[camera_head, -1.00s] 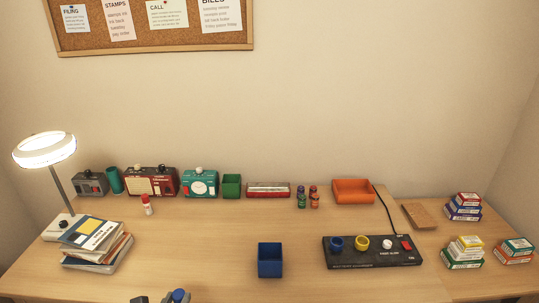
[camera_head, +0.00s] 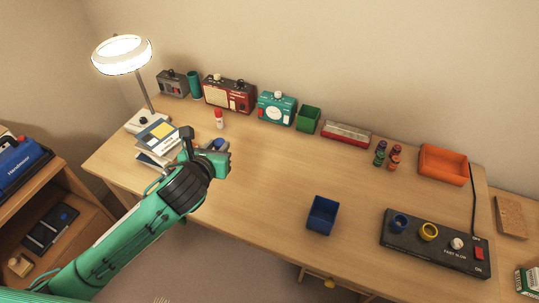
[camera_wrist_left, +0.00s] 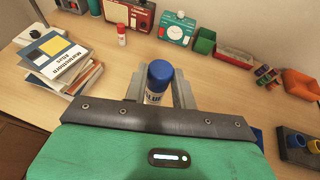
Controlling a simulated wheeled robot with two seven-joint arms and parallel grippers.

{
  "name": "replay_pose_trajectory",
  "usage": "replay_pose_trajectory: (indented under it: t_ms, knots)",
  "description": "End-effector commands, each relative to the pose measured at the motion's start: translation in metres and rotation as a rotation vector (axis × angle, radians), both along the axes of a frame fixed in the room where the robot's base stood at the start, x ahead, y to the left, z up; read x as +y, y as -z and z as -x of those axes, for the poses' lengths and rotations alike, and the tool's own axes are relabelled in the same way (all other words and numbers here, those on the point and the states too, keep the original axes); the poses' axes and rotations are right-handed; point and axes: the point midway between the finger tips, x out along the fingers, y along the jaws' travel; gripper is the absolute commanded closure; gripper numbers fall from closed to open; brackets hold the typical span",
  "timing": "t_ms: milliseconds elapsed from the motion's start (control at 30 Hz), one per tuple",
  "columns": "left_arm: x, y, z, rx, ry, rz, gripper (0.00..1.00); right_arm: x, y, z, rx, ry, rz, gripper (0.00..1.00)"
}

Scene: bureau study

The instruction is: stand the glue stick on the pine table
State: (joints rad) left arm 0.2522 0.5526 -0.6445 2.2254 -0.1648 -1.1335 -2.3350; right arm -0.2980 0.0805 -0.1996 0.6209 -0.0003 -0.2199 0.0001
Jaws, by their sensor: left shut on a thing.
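My left gripper (camera_head: 212,148) is shut on the glue stick, a white tube with a blue cap; in the head view only its blue top (camera_head: 220,144) shows past the gripper. In the left wrist view the glue stick (camera_wrist_left: 158,82) sits cap up between the grey fingers, its lower part hidden by the gripper body. The gripper is over the left part of the light wooden table (camera_head: 265,170), beside the stacked books. I cannot tell how high the stick is above the top. My right gripper is not in view.
Books (camera_head: 158,142) lie left of the gripper. A red-capped white stick (camera_head: 219,120) stands behind it. A lamp (camera_head: 122,55), radios and boxes line the back. A blue box (camera_head: 321,215) and a black switch panel (camera_head: 434,243) are right. The table's middle is clear.

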Motion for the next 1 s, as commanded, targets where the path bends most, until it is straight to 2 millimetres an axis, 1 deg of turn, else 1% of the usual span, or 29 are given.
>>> replay_pose_trajectory:
  t_ms: [67,167,500,600,700,867,1000]
  knots:
    - [-0.002,0.001,-0.003,0.001,0.003,0.000,0.95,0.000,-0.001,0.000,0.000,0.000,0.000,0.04]
    - [-0.002,0.017,-0.003,0.005,0.003,0.000,0.95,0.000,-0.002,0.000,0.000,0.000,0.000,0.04]
    - [-0.002,0.107,-0.002,0.006,0.002,0.002,0.95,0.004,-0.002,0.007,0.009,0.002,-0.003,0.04]
    - [-0.002,0.131,-0.002,0.005,0.001,0.002,0.95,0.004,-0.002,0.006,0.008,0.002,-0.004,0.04]
    - [-0.002,0.148,-0.002,0.003,0.002,0.002,0.95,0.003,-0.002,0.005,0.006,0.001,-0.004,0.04]
    - [-0.001,0.161,-0.003,0.001,0.002,0.000,0.95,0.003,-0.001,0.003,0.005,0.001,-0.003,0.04]
    - [-0.002,0.181,-0.002,0.003,0.002,0.000,0.95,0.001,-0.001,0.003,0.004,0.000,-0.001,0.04]
